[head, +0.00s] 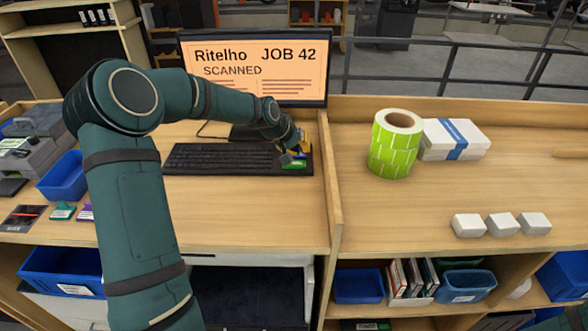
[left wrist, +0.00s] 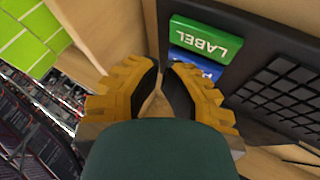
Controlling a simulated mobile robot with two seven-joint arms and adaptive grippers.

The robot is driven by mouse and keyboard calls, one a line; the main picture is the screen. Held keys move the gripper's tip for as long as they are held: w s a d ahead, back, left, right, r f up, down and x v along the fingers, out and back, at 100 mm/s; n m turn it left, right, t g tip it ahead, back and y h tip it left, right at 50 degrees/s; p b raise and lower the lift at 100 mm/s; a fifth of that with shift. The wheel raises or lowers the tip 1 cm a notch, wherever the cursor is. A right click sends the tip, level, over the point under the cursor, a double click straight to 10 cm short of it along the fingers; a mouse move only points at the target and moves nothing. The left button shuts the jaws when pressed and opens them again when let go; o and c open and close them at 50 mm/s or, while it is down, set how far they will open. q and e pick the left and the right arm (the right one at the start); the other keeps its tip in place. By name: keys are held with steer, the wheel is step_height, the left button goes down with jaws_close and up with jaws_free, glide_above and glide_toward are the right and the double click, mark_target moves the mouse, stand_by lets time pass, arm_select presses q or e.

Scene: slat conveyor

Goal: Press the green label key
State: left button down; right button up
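The green key marked LABEL (left wrist: 206,40) sits on a dark pad at the right end of the keyboard (head: 222,159). In the head view the green key (head: 293,165) shows just in front of my left gripper (head: 297,150). My left gripper also shows in the left wrist view (left wrist: 162,70), with its yellow fingertips drawn nearly together and nothing held. There the fingertips appear beside the blue key (left wrist: 196,65), below the green key in the picture. I cannot tell whether they touch any key. My right gripper is not in view.
The monitor (head: 258,62) behind reads JOB 42, SCANNED. A wooden divider (head: 330,185) stands just right of the keys. Beyond it are a green label roll (head: 396,143), a white box (head: 453,139) and three small white boxes (head: 502,224). A blue bin (head: 66,178) is left.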

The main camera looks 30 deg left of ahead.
mark_target(303, 160)
arm_select(q)
steer(key=shift+f, duration=0.7)
steer(key=shift+f+b, duration=0.1)
steer(key=shift+b, duration=0.25)
stand_by(0.6)
steer(key=shift+f, duration=0.35)
steer(key=shift+f+b, duration=0.45)
steer(key=shift+b, duration=0.1)
stand_by(0.5)
steer(key=shift+r, duration=0.15)
steer(key=shift+r+p, duration=0.55)
steer(key=shift+r, duration=0.25)
steer(key=shift+r+p, duration=1.5)
steer(key=shift+r, duration=0.95)
